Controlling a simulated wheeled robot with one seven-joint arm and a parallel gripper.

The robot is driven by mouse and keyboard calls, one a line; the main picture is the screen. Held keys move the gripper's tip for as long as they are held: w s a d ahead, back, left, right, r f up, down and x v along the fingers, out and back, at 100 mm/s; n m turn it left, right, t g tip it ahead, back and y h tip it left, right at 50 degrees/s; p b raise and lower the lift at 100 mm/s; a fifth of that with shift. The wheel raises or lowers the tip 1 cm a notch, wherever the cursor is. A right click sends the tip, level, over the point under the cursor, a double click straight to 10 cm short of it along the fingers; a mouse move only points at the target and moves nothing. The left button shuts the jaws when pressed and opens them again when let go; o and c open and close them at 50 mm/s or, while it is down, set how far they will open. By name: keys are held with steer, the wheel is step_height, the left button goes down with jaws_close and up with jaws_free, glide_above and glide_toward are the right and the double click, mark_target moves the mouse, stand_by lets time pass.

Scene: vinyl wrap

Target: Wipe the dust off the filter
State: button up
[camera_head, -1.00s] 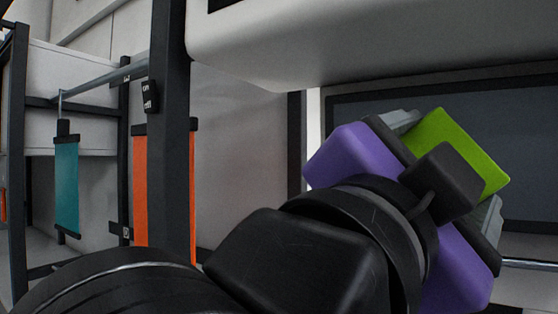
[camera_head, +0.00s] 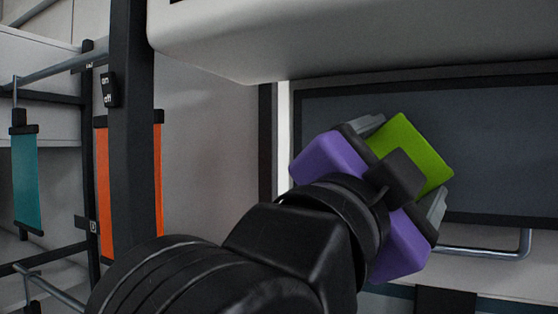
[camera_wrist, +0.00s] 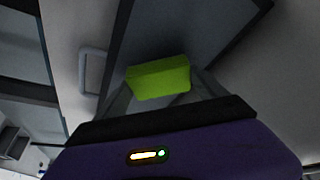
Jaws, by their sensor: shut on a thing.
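My gripper (camera_head: 408,166), with its purple body, is shut on a bright green block (camera_head: 424,150), which looks like a wiping sponge. The block also shows between the grey fingers in the wrist view (camera_wrist: 158,78). A dark grey framed panel (camera_head: 492,130), which seems to be the filter, stands behind and to the right of my gripper, under the white overhang. In the wrist view the dark panel (camera_wrist: 185,35) lies beyond the block. I cannot tell whether the block touches it. No dust can be made out on the panel.
A white housing (camera_head: 350,35) overhangs the panel. A metal handle (camera_head: 490,250) sticks out below it. A dark post (camera_head: 134,130) with an on/off switch (camera_head: 109,90) stands at the left.

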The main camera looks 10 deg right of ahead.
mark_target(429, 165)
steer(key=shift+w+d, duration=0.55)
steer(key=shift+w, duration=0.2)
stand_by(0.5)
steer(key=shift+s+d+b, duration=0.65)
steer(key=shift+s+d, duration=0.4)
steer(key=shift+d, duration=0.15)
steer(key=shift+s+d, duration=0.9)
steer(key=shift+d, duration=0.4)
steer(key=shift+s+d, duration=0.85)
steer(key=shift+d, duration=0.5)
steer(key=shift+s+d, duration=0.9)
steer(key=shift+d, duration=0.4)
steer(key=shift+s+d+f+b, duration=0.25)
steer(key=shift+s+d+b, duration=0.4)
steer(key=shift+b, duration=0.6)
steer(key=shift+s+d+r+b, duration=0.15)
steer(key=shift+s+d+b, duration=0.25)
steer(key=shift+d+b, duration=0.35)
steer(key=shift+a, duration=0.1)
